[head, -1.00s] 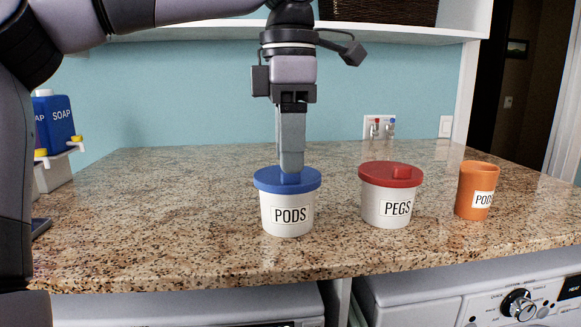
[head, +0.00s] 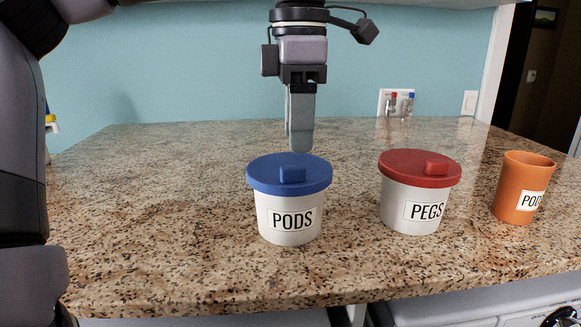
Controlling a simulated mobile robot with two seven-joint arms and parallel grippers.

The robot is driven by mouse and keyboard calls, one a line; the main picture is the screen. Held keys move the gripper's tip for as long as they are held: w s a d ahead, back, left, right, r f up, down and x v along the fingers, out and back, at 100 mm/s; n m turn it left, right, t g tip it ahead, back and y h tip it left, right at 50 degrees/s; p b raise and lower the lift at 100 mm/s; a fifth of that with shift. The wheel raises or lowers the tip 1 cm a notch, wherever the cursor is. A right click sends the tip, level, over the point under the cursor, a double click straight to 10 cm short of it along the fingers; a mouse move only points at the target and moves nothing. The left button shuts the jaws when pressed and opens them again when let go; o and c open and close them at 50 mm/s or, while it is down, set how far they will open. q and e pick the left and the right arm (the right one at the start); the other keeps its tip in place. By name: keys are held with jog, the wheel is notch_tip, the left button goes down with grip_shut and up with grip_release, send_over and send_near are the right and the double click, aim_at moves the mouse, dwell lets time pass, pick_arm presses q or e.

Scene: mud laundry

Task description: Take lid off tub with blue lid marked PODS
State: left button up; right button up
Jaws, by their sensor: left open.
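The white tub (head: 289,218) marked PODS stands upright on the counter in the head view. Its blue lid (head: 265,173) sits on top, with a small raised blue knob (head: 292,175) in the middle. My left gripper (head: 300,145) points straight down behind and just above the lid in the picture. It is open and holds nothing; its fingers line up one behind the other, so the gap does not show. The fingertips look apart from the knob. My right gripper is not in view.
A white tub (head: 408,208) marked PEGS with a red lid (head: 408,164) stands to the right. An orange cup (head: 520,190) with a PODS label is further right. The granite counter (head: 150,220) is clear on the left.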

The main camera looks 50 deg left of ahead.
aim_at(293, 166)
pick_arm(q)
jog(key=f, duration=0.2)
jog(key=a+f, duration=0.1)
jog(key=f, duration=0.1)
jog(key=shift+s+f, duration=0.1)
jog(key=shift+f, duration=0.1)
jog(key=shift+d+f, duration=0.1)
jog(key=shift+f, duration=0.3)
grip_shut()
jog(key=shift+r, duration=0.15)
